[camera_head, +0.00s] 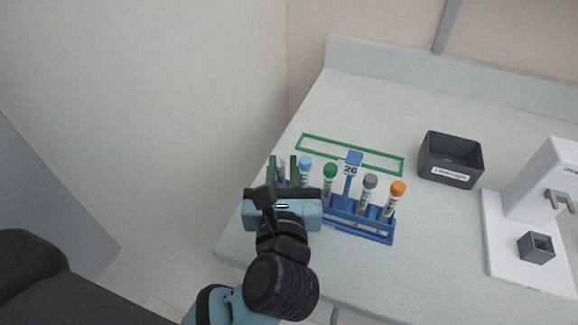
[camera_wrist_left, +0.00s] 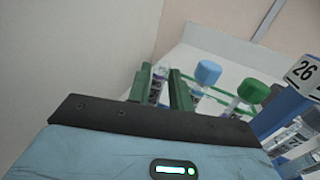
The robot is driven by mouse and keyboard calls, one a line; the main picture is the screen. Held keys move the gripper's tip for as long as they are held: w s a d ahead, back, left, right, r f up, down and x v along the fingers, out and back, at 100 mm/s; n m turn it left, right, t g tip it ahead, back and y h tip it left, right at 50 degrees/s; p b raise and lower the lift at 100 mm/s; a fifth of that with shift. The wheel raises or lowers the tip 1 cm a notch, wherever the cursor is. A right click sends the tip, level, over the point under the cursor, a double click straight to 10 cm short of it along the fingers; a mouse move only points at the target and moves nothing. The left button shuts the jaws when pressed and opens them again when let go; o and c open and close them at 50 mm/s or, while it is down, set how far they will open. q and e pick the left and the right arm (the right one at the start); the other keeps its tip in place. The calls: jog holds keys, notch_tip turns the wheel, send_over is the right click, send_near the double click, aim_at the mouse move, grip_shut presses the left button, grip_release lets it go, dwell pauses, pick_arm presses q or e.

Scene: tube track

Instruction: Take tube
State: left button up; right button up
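My left gripper (camera_head: 282,168) points away from me over the left end of the blue tube rack (camera_head: 360,231). Its two green fingers stand apart, also in the left wrist view (camera_wrist_left: 160,85). A labelled tube (camera_wrist_left: 157,88) shows between the fingers, with a gap beside it; its lower part is hidden. To its right are tubes with a light blue cap (camera_head: 305,163), a green cap (camera_head: 330,170), a grey cap (camera_head: 370,181) and an orange cap (camera_head: 398,188). The rack bears a "26" sign (camera_head: 351,170). My right gripper is not in view.
A green rectangular outline (camera_head: 376,157) lies on the table (camera_head: 390,110) behind the rack. A dark labelled bin (camera_head: 451,174) stands right of it. A white device (camera_head: 510,240) with a small grey cup (camera_head: 536,247) is at the far right. A wall is at left.

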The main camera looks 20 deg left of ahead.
pick_arm(q)
jog(key=shift+w+a, duration=0.1)
jog(key=shift+w, duration=0.1)
jog(key=shift+s, duration=0.3)
jog(key=shift+c, duration=0.4)
grip_shut()
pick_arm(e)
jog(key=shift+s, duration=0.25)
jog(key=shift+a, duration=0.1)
